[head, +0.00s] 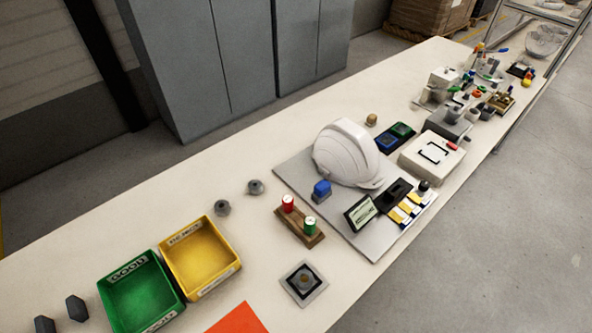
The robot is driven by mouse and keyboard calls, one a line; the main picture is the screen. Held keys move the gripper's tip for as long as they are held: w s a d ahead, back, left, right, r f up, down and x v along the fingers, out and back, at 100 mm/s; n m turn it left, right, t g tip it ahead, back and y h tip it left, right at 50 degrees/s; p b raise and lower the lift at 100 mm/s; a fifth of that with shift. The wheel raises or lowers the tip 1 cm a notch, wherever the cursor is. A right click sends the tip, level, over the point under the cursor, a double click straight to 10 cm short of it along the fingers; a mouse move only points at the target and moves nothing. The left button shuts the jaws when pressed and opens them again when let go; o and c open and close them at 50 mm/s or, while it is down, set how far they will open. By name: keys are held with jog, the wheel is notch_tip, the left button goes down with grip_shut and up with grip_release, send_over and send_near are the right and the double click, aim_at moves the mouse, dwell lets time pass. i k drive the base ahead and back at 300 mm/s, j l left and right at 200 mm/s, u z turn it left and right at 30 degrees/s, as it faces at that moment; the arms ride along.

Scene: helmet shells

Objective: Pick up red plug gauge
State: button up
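The red plug gauge (288,203) stands upright in the left end of a small wooden stand (298,228) on the long pale bench. My gripper is not in view.
Green (137,270) and yellow (234,260) bins are left. A square plate (318,293) lies in front.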

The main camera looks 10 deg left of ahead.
aim_at(287, 200)
jog(key=i+l, duration=0.35)
jog(key=i+l+u, duration=0.1)
jog(key=u, duration=0.25)
jog(key=i+l+u, duration=0.2)
jog(key=u, duration=0.15)
jog(key=i+l+u, duration=0.1)
jog(key=u, duration=0.25)
jog(key=l+u, duration=0.1)
jog(key=u, duration=0.5)
